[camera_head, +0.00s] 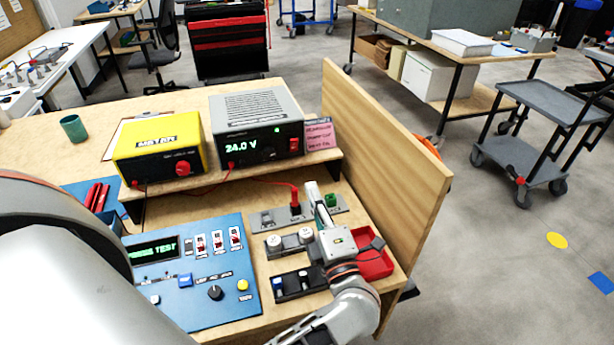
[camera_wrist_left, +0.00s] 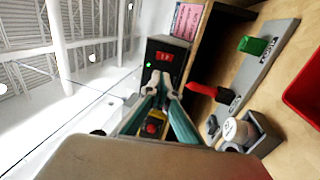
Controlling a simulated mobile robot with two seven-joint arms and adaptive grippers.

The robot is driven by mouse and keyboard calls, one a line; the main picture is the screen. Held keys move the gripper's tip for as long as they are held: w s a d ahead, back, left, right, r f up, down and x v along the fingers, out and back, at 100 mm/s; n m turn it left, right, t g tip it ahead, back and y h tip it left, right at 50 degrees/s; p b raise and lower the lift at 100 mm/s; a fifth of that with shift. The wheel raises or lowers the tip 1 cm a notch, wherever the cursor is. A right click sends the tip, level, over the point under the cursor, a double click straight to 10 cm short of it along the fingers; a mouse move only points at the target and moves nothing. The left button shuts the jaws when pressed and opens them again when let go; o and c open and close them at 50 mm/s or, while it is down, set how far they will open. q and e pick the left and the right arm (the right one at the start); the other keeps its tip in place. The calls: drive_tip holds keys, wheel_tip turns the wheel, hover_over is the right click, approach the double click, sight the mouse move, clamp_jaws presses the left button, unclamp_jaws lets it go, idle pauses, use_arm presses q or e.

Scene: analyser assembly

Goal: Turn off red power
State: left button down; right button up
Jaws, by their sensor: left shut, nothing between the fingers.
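The power supply (camera_head: 258,120) is a grey box with a black front, a lit 24.0 V readout and a red power switch (camera_head: 294,145) at the right of its front. In the left wrist view the red switch (camera_wrist_left: 165,57) shows just past the fingertips, with a green light beside it. My left gripper (camera_head: 312,188) is shut and empty, below and in front of the supply, its fingers pointing toward it. In the left wrist view the tips of the left gripper (camera_wrist_left: 162,80) look apart from the switch. My right gripper is not in view.
A yellow meter (camera_head: 158,148) stands left of the supply on the shelf. A red plug (camera_head: 295,200), a green connector (camera_head: 330,200) and a red tray (camera_head: 374,264) lie around my gripper. A wooden side panel (camera_head: 385,155) bounds the right. A blue test panel (camera_head: 190,290) is at front left.

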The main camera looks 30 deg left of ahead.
sight(293, 143)
use_arm(q)
drive_tip(key=p+x, duration=0.1)
drive_tip(key=x, duration=1.1)
drive_tip(key=shift+w+a+r, duration=0.1)
drive_tip(key=shift+w+a, duration=0.15)
drive_tip(key=shift+a, duration=0.05)
drive_tip(key=shift+w, duration=0.1)
